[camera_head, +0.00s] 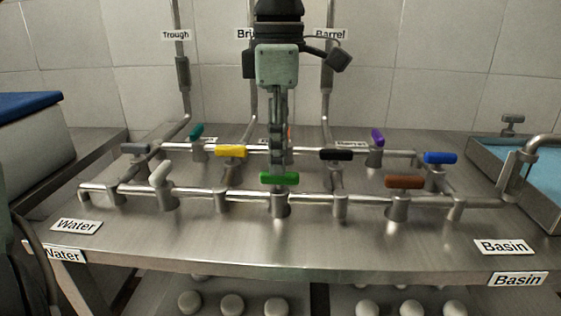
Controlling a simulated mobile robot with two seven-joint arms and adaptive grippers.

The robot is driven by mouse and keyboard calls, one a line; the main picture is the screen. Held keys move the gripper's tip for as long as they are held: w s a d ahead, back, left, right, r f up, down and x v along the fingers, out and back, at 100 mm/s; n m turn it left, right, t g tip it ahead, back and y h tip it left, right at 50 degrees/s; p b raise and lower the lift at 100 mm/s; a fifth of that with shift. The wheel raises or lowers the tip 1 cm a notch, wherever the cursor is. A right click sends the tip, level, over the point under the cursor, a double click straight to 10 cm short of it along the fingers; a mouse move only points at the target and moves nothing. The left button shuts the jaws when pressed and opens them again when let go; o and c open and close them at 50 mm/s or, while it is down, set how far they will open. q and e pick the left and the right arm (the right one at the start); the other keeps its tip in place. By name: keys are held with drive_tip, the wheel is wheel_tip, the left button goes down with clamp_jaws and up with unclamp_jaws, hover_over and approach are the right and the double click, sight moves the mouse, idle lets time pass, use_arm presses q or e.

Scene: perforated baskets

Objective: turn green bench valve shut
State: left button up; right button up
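The green valve handle (279,178) sits on top of its valve body (280,203) in the middle of the front pipe. Its bar lies left to right, in line with that pipe. My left gripper (280,160) hangs straight down from the top centre, with its narrow fingers just above or behind the green handle. I cannot tell if the fingertips touch the handle. The fingers overlap in this view, so their opening does not show. My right gripper is not in view.
Other handles stand close by: yellow (231,151), black (336,154), brown (404,182), blue (440,158), white (161,173), grey (135,149), teal (196,131) and purple (377,137). An orange one (289,132) is partly hidden behind my gripper. The bench front (270,245) is clear.

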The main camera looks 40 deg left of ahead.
sight(280, 178)
use_arm(q)
drive_tip(key=shift+f, duration=1.45)
clamp_jaws()
